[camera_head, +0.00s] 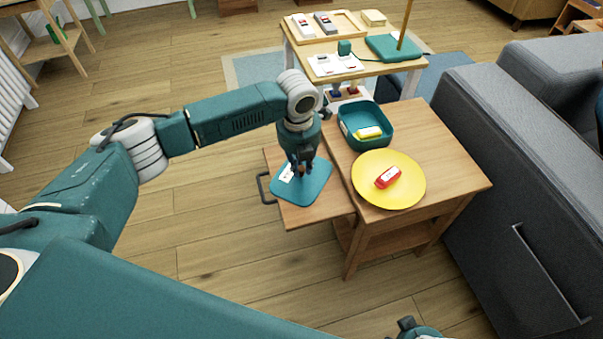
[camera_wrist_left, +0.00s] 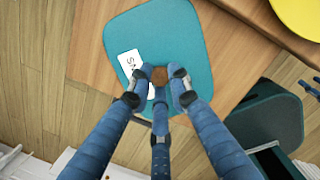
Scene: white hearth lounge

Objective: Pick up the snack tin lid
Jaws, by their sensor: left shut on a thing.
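The snack tin lid is a teal, rounded square (camera_head: 314,188) with a white label, lying on the pulled-out shelf of the wooden side table. The lid also shows in the left wrist view (camera_wrist_left: 200,50), with a small brown knob (camera_wrist_left: 160,73) at its middle. My left gripper (camera_head: 301,172) points down over the lid, and its fingers (camera_wrist_left: 162,78) are shut on the knob. The lid looks flat, and I cannot tell whether it is clear of the shelf. My right gripper (camera_head: 409,327) shows only partly at the bottom edge.
The side table holds an open teal tin (camera_head: 347,130) with a yellow packet (camera_head: 369,132) inside. A yellow plate (camera_head: 412,179) carries a red packet (camera_head: 388,177). The shelf has a dark handle (camera_head: 263,188). A grey sofa (camera_head: 500,190) stands close on the right.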

